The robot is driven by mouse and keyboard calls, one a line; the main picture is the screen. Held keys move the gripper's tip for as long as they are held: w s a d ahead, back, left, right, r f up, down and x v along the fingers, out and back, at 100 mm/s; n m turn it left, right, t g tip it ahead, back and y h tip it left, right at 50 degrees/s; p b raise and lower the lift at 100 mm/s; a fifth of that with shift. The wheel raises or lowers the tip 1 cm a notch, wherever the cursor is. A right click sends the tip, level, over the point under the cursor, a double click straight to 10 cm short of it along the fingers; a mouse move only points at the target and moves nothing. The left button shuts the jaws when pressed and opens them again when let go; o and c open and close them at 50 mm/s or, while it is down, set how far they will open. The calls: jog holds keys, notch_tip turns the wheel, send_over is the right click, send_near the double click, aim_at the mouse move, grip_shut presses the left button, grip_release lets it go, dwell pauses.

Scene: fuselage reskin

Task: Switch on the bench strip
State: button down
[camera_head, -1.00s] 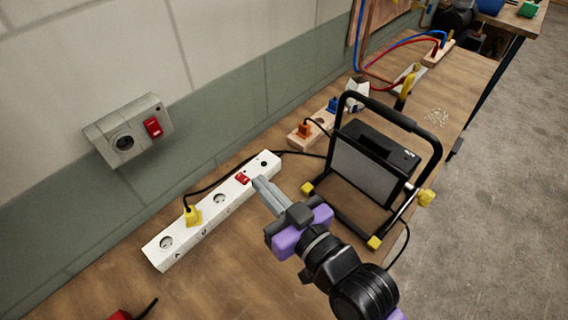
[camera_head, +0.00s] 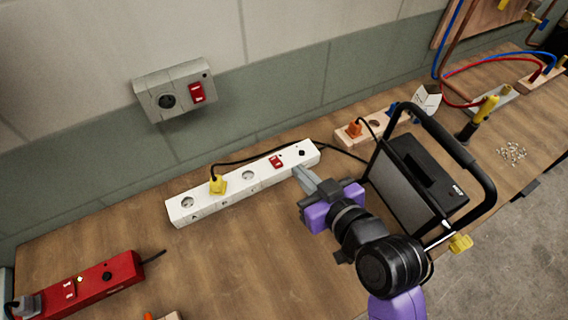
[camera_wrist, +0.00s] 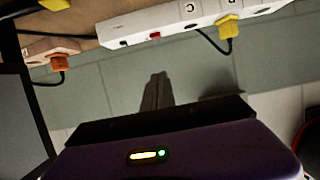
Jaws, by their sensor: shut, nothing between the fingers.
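A long white power strip (camera_head: 235,185) lies on the bench along the wall. Its red rocker switch (camera_head: 276,161) is near the right end, and a yellow plug (camera_head: 218,184) sits in one socket. I cannot tell the rocker's position. My gripper (camera_head: 299,171) is shut and empty, its tips close to the front edge of the strip, right of the switch. Whether they touch the strip is unclear. In the wrist view the shut fingers (camera_wrist: 158,77) point toward the strip, and the red switch (camera_wrist: 154,35) shows beyond the tips.
A red power strip (camera_head: 85,285) lies at front left. A wall box (camera_head: 175,92) has a socket and red switch. A black-framed work lamp (camera_head: 410,180) stands close right of my gripper. A wooden block (camera_head: 373,126) holds an orange plug. Bare bench lies between the strips.

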jog(key=p, duration=0.2)
send_over(276, 161)
jog(key=s+d, duration=0.2)
jog(key=s, duration=0.1)
notch_tip(276, 161, down, 3)
notch_tip(276, 161, down, 3)
jog(key=shift+f, duration=0.75)
jog(key=shift+s+d+f+b, duration=0.1)
jog(key=shift+f+b, duration=0.4)
jog(key=shift+b, duration=0.05)
jog(key=shift+r, duration=0.25)
jog(key=shift+r+p, duration=0.1)
jog(key=shift+p, duration=0.25)
jog(key=shift+r+p, duration=0.5)
jog(key=shift+r, duration=0.2)
